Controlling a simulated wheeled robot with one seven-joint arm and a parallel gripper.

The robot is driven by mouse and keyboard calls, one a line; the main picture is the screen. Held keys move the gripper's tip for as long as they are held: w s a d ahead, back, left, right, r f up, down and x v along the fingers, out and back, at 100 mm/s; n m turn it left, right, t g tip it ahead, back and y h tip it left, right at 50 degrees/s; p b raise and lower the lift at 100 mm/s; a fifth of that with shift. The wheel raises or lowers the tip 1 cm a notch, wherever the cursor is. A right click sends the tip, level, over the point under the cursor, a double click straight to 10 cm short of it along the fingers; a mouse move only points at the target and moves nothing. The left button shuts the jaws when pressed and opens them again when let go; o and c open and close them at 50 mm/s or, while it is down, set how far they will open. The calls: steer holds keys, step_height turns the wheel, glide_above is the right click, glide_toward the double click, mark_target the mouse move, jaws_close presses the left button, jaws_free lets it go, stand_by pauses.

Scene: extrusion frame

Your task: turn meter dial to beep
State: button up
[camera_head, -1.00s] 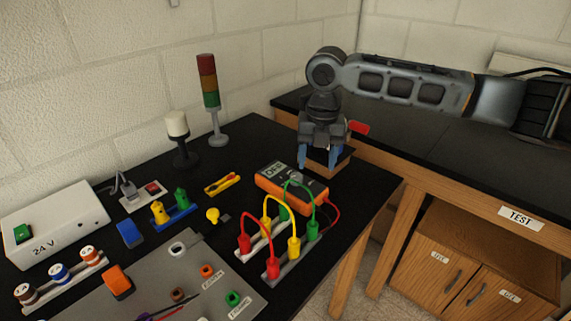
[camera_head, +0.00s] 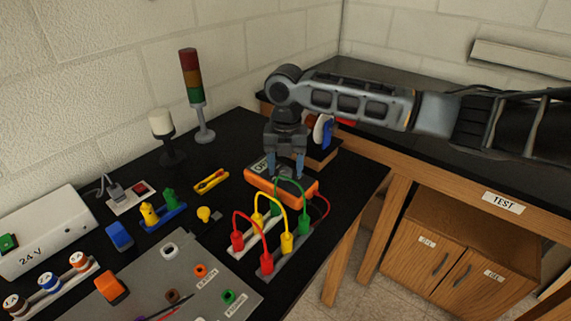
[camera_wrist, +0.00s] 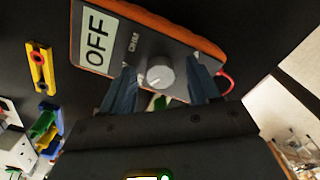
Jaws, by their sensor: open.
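The orange meter (camera_head: 300,188) lies on the black table near its right edge. Its display reads OFF in the wrist view, where its grey face (camera_wrist: 125,42) shows a round grey dial (camera_wrist: 160,70) with a light pointer mark. My gripper (camera_head: 285,172) is over the meter, fingers pointing down. In the wrist view its two blue-grey fingers (camera_wrist: 160,85) stand apart on either side of the dial, with visible space beside it. Whether they touch the dial cannot be told. In the head view my gripper hides part of the meter's face and the dial.
Red, yellow and green leads (camera_head: 266,212) arch from plugs just in front of the meter. A signal tower (camera_head: 194,88) and a white-topped lamp (camera_head: 163,125) stand behind left. A yellow clip-like piece (camera_head: 211,181) lies left of the meter. A wooden block stands behind my gripper.

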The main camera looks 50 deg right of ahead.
steer(key=c, duration=1)
steer(key=shift+c, duration=0.2)
